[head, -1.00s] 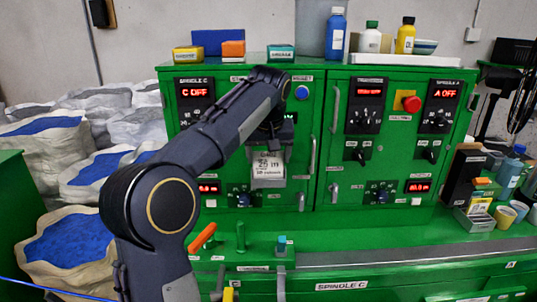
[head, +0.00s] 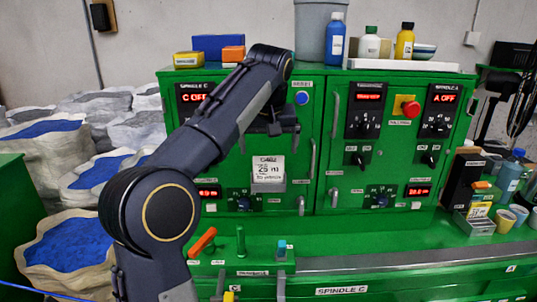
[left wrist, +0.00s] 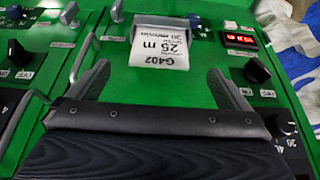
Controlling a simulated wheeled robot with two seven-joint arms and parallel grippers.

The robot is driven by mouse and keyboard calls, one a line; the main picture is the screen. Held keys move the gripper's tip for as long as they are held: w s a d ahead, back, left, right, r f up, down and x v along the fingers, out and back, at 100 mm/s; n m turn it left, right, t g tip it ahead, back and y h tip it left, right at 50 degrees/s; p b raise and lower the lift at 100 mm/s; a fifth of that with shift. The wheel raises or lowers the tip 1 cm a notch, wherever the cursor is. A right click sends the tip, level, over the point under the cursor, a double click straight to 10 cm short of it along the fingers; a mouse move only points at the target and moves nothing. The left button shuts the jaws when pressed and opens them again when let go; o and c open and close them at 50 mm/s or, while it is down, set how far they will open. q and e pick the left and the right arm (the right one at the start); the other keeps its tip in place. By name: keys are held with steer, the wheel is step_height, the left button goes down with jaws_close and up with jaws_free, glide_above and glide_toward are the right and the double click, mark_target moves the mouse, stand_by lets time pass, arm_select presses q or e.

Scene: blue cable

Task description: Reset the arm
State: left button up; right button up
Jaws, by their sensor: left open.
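My left arm comes in from the left and bends up over the green machine cabinet (head: 330,240). My left gripper (head: 284,132) hangs in front of the cabinet's left half, partly hidden by my own wrist. In the left wrist view the left gripper (left wrist: 162,72) shows two grey fingers spread apart with nothing between them. A white paper slip (head: 268,170) printed "25 m" sits in a holder below the gripper and apart from it. The slip also shows in the left wrist view (left wrist: 162,46), beyond the fingertips. My right gripper is not in view.
Bottles, including a blue one (head: 335,38), and small boxes stand on the cabinet top. Knobs, handles and a red button (head: 411,108) stick out of its front. An orange lever (head: 203,242) rises from the lower ledge. Sacks (head: 62,250) stand at left.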

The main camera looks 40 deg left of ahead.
arm_select(q)
steer(key=shift+v, duration=1.15)
steer(key=s+d+f+m+t+h, duration=0.1)
steer(key=s+d+f+m+h, duration=0.2)
steer(key=s+d+f, duration=0.7)
steer(key=s+d+f+m+t+h, duration=0.1)
steer(key=s+d+f+m+h, duration=0.2)
steer(key=s+d+f, duration=0.7)
steer(key=s+f, duration=0.4)
steer(key=shift+s+f+h, duration=0.3)
steer(key=shift+f, duration=0.1)
steer(key=shift+r, duration=0.15)
